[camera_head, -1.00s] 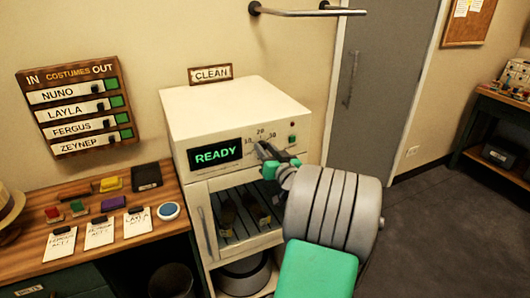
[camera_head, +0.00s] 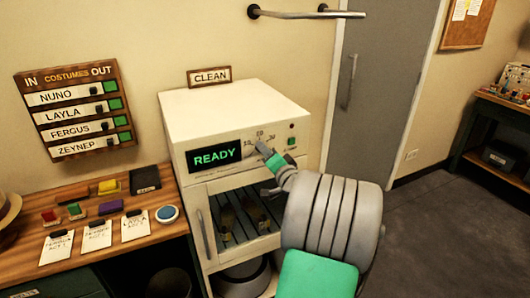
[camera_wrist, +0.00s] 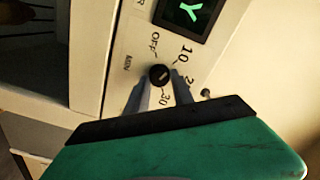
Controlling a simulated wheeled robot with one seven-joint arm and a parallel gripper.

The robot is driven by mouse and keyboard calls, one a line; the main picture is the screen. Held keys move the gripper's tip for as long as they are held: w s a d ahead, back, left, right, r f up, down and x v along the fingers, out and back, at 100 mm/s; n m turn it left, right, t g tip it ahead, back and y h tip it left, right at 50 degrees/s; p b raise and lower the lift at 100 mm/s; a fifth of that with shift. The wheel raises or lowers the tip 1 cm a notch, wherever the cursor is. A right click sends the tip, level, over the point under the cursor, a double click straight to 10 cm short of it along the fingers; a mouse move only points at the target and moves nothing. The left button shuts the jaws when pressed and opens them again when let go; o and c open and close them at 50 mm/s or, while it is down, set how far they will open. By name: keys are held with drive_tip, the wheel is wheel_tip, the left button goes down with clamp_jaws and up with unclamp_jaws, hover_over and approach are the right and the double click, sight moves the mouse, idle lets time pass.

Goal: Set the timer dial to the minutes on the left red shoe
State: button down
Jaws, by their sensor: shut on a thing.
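The timer dial (camera_wrist: 160,75) is a small black knob on the cabinet's white front panel, with OFF, 10, 20, 30 and MIN printed around it. My gripper (camera_wrist: 161,85) has one finger on each side of the knob and is shut on it. In the head view my gripper (camera_head: 260,149) is at the panel, below the numbers, and covers most of the dial. Which mark the dial points to is unclear. Dark shoe-like shapes (camera_head: 229,217) stand on the rack behind the cabinet door; their colour and any number are not readable.
The white cabinet (camera_head: 225,103) has a lit READY display (camera_head: 214,156) left of the dial and a small green button (camera_head: 291,141) to the right. A wooden table (camera_head: 25,262) with cards and coloured pads stands at left. Open floor lies at right.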

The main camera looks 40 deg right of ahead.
drive_tip(key=shift+m, duration=0.3)
drive_tip(key=c, duration=1.1)
unclamp_jaws()
drive_tip(key=shift+s, duration=0.1)
drive_tip(key=b+v, duration=0.2)
drive_tip(key=v, duration=0.5)
drive_tip(key=shift+s+a, duration=0.15)
drive_tip(key=shift+s, duration=0.15)
